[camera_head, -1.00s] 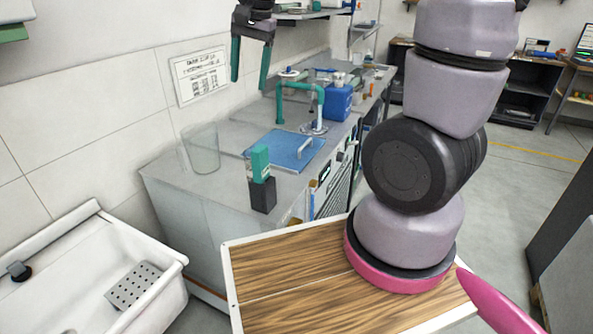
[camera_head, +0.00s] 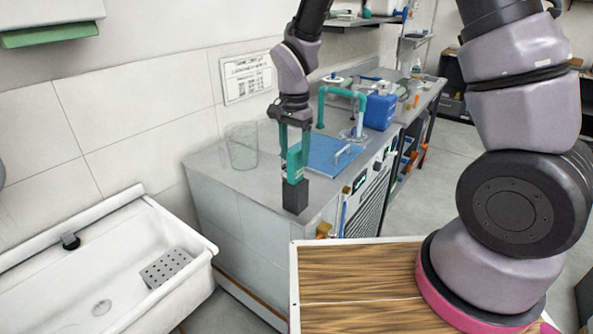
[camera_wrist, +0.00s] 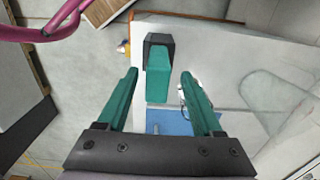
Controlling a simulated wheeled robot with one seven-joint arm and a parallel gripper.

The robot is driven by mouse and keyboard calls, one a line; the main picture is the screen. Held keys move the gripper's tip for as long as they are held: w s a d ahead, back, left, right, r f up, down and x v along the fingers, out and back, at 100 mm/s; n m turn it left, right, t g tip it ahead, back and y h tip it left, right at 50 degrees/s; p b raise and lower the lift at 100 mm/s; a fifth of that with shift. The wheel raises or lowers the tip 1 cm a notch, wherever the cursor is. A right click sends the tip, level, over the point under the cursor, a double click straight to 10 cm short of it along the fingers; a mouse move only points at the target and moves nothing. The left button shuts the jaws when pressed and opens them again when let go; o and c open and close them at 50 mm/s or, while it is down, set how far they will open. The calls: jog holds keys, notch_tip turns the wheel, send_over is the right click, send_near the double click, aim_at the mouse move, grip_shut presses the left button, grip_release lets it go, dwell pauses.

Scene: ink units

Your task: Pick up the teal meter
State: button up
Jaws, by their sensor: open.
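The teal meter (camera_head: 293,163) stands upright in a dark block-shaped holder (camera_head: 295,196) near the front corner of the grey counter. My gripper (camera_head: 294,155) points down over it, its teal fingers apart at either side of the meter's upper part. In the wrist view the meter (camera_wrist: 158,84) shows between the two open fingers, with the dark holder (camera_wrist: 159,40) at its far end. My gripper (camera_wrist: 159,75) is open and holds nothing. Whether a finger touches the meter cannot be told.
A clear beaker (camera_head: 241,146) stands to the left on the counter. A blue mat (camera_head: 325,155), a teal pipe frame (camera_head: 342,92) and a blue container (camera_head: 380,110) are behind. A white sink (camera_head: 110,270) lies at lower left.

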aim_at(295, 167)
notch_tip(295, 167, down, 5)
jog(key=shift+s+d+r, duration=0.1)
jog(key=shift+r, duration=0.05)
grip_shut()
